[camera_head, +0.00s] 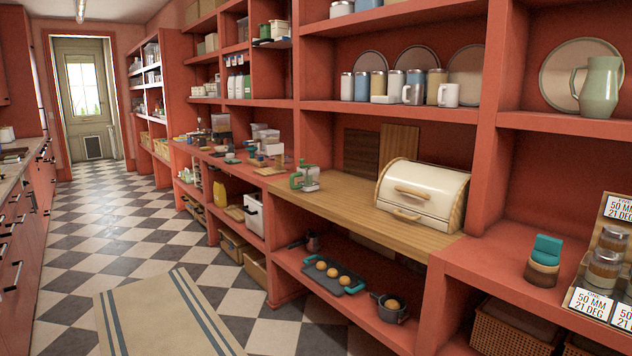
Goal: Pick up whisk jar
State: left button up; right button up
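I cannot clearly make out a whisk jar at this size. A clear container with a green handle (308,180) stands at the left end of the wooden counter (330,205); I cannot tell whether whisks are in it. A pale green pitcher (600,88) stands on the upper right shelf. Two glass jars with brown lids (606,268) sit in a labelled rack at the lower right. Neither of my grippers is in view.
A cream bread box (422,192) stands on the counter's right part. Canisters and mugs (410,87) line the shelf above. A teal and wood item (543,262) sits on the right ledge. A striped rug (165,315) lies on the open checkered floor.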

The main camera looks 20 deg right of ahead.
aim_at(308, 180)
jog(key=i+l+z, duration=0.15)
jog(key=z, duration=0.3)
jog(key=i+z, duration=0.45)
